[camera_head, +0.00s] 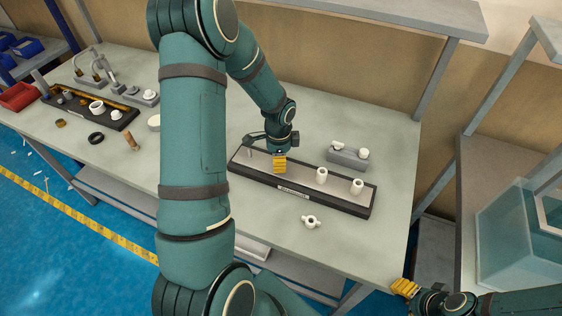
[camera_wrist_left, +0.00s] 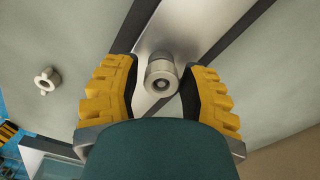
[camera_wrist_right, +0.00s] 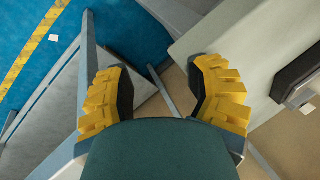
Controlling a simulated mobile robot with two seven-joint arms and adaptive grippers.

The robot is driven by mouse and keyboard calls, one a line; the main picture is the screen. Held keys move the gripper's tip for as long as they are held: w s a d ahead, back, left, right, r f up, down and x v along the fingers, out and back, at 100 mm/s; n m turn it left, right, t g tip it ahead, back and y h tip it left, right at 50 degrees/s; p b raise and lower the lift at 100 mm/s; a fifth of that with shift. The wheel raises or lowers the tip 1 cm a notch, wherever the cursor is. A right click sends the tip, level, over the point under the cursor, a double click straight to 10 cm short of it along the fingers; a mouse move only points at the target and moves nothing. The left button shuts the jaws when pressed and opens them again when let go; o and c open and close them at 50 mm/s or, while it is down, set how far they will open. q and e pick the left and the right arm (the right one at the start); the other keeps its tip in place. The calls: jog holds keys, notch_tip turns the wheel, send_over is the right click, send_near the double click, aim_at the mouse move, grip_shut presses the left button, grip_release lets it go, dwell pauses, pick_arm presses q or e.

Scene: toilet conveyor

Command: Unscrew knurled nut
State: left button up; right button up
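In the left wrist view, a metallic round nut (camera_wrist_left: 161,71) with a stud in its middle sits on the silver strip of the tray. My left gripper (camera_wrist_left: 158,85) is open, with its yellow fingers on both sides of the nut; whether either finger touches it I cannot tell. In the head view, this gripper (camera_head: 280,165) is over the left part of the dark tray (camera_head: 318,205), and the nut is hidden behind it. My right gripper (camera_head: 404,288) is off the table's front right corner. In the right wrist view it (camera_wrist_right: 160,92) is open and empty.
Two white cylinders (camera_head: 322,174) (camera_head: 357,187) stand on the tray's right part. A white eared piece (camera_head: 311,221) lies in front of it, and a grey block (camera_head: 347,157) stands behind. Another dark tray (camera_head: 90,108) with parts is at the left. The table's right end is clear.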

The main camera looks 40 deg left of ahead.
pick_arm(q)
grip_shut()
jog(key=shift+f, duration=0.1)
